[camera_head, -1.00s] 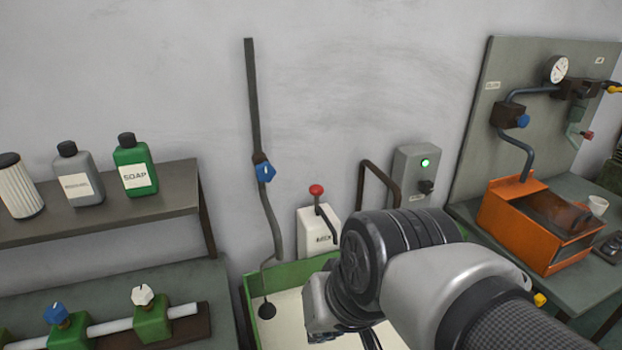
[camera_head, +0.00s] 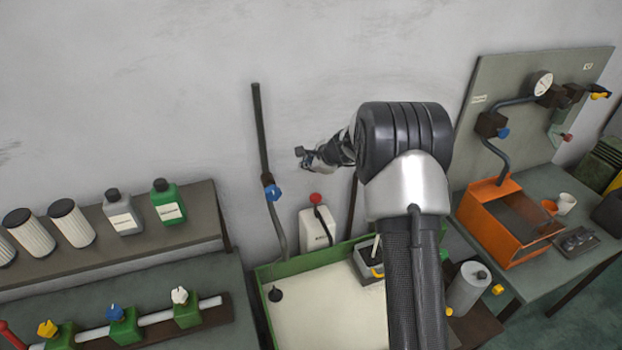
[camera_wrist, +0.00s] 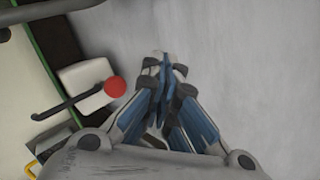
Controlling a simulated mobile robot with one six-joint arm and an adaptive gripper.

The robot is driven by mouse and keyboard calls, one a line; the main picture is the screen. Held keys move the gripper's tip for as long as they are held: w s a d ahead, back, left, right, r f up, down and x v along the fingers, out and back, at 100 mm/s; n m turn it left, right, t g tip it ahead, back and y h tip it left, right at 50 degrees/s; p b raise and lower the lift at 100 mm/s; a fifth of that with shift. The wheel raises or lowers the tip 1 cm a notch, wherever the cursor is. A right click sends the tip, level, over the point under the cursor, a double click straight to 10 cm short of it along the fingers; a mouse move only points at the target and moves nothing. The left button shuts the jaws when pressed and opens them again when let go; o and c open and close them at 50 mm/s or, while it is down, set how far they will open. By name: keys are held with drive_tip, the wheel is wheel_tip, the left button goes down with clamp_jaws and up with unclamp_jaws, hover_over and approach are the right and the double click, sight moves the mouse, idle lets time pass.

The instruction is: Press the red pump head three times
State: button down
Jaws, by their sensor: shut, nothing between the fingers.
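The red pump head (camera_head: 316,198) tops a white dispenser bottle (camera_head: 315,229) behind the green-rimmed basin in the head view. A dark spout bends down from the head. In the wrist view the red pump head (camera_wrist: 115,87) and its white bottle (camera_wrist: 88,80) lie left of my fingers, with the dark spout reaching further left. My gripper (camera_head: 304,156) is above the pump head in the head view, apart from it, and its fingers are shut and empty. The fingertips also show in the wrist view (camera_wrist: 165,62), together, with the wall beyond.
The green-rimmed basin (camera_head: 262,290) has a pale inside. A grey pipe with a blue valve (camera_head: 272,192) runs down the wall left of the bottle. A shelf with bottles and filters (camera_head: 150,245) is at left. An orange box (camera_head: 505,248) stands on the right bench.

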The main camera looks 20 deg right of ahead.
drive_tip(key=shift+w+d+f+m+p, duration=0.15)
drive_tip(key=shift+w+d+f+m, duration=0.1)
drive_tip(key=shift+d+f+m, duration=0.25)
drive_tip(key=shift+w+d+f+m+p, duration=0.15)
drive_tip(key=shift+w+d+f+m, duration=0.2)
drive_tip(key=shift+d, duration=0.2)
drive_tip(key=shift+s+f, duration=0.1)
drive_tip(key=shift+f, duration=0.1)
drive_tip(key=b, duration=0.7)
hover_over(314, 197)
wheel_tip(314, 197, down, 8)
drive_tip(key=shift+f, duration=0.25)
drive_tip(key=shift+b, duration=0.3)
drive_tip(key=shift+f+b, duration=0.45)
drive_tip(key=shift+b, duration=0.05)
